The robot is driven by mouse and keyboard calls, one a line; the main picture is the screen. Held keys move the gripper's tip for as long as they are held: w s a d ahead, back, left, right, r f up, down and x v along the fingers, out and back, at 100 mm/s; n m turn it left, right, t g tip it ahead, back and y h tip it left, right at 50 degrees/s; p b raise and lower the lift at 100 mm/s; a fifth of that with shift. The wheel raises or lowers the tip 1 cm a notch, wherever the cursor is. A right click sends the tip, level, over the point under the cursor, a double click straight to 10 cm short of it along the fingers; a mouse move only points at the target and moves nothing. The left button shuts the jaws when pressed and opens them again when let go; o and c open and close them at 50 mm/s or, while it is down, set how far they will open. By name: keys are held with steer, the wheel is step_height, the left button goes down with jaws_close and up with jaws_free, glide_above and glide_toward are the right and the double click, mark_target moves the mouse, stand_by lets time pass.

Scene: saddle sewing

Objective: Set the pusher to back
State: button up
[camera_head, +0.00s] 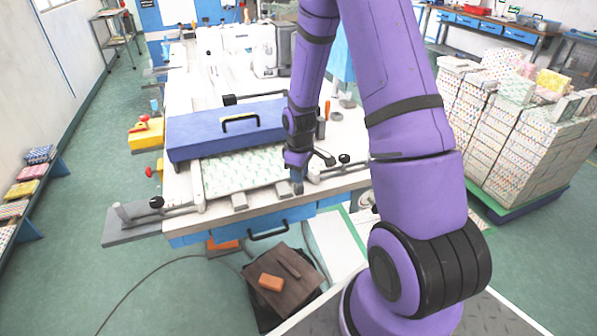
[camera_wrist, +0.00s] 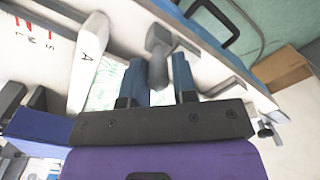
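A grey handle with a rounded end (camera_wrist: 157,66) lies between the two blue fingers of my gripper (camera_wrist: 159,75) in the wrist view. The fingers stand apart on either side of it; I cannot tell if either touches it. In the head view my gripper (camera_head: 298,186) points down at the front edge of the white table, right of the green-patterned sheet (camera_head: 240,172). I cannot tell for sure which part is the pusher. A white bar marked "A" (camera_wrist: 88,62) lies beside the fingers.
A blue box-like cover with a black handle (camera_head: 225,128) lies behind the sheet. Levers with black knobs stand left (camera_head: 157,202) and right (camera_head: 344,158) of it. A blue drawer (camera_head: 215,233) is under the table front. Stacked patterned boxes (camera_head: 520,130) stand on the right.

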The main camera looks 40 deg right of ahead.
steer(key=o, duration=0.3)
steer(key=shift+s, duration=0.1)
steer(key=shift+r, duration=0.1)
steer(key=shift+r, duration=0.3)
step_height(320, 180, up, 10)
stand_by(0.6)
